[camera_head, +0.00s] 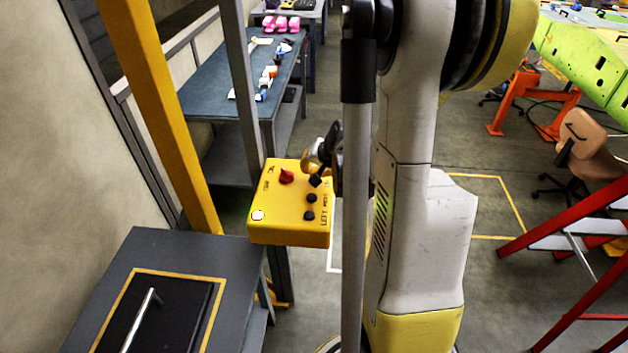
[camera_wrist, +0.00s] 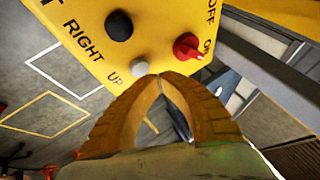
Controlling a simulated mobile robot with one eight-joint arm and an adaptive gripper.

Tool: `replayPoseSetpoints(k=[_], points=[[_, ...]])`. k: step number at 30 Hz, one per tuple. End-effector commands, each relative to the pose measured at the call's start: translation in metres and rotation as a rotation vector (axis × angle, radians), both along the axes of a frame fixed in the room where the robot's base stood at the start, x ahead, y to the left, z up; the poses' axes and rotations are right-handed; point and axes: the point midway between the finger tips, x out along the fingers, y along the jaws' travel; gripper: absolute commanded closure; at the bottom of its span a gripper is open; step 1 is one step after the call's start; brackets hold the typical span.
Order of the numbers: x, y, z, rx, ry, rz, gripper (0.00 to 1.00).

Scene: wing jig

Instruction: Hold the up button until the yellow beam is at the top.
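A yellow control box (camera_head: 290,232) stands left of my arm in the head view. It has a red rotary knob (camera_head: 287,176), dark round buttons (camera_head: 310,198) and a white round lamp or button (camera_head: 257,215). In the wrist view, a pale round button (camera_wrist: 139,68) sits beside the word UP. My gripper (camera_wrist: 160,77) has its tips together, empty, just right of and below that pale button; contact cannot be told. In the head view it is at the box's upper right edge. A yellow post (camera_head: 160,110) rises at the left; whether it is the task's beam is unclear.
A grey cabinet (camera_head: 180,255) with a metal handle stands front left. A workbench (camera_head: 215,75) with small parts lies behind the box. A red ladder (camera_head: 590,265), a chair (camera_head: 585,145) and a green wing part (camera_head: 580,55) are on the right. Floor between is open.

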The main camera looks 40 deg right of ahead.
Motion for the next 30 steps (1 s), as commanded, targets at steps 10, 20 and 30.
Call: replayPoseSetpoints(k=[10,20,30], points=[[0.0000,0.0000,-0.0002,0.000,0.000,0.000,1.00],[0.0000,0.0000,-0.0096,0.000,0.000,0.000,1.00],[0.0000,0.0000,-0.0087,0.000,0.000,0.000,1.00]])
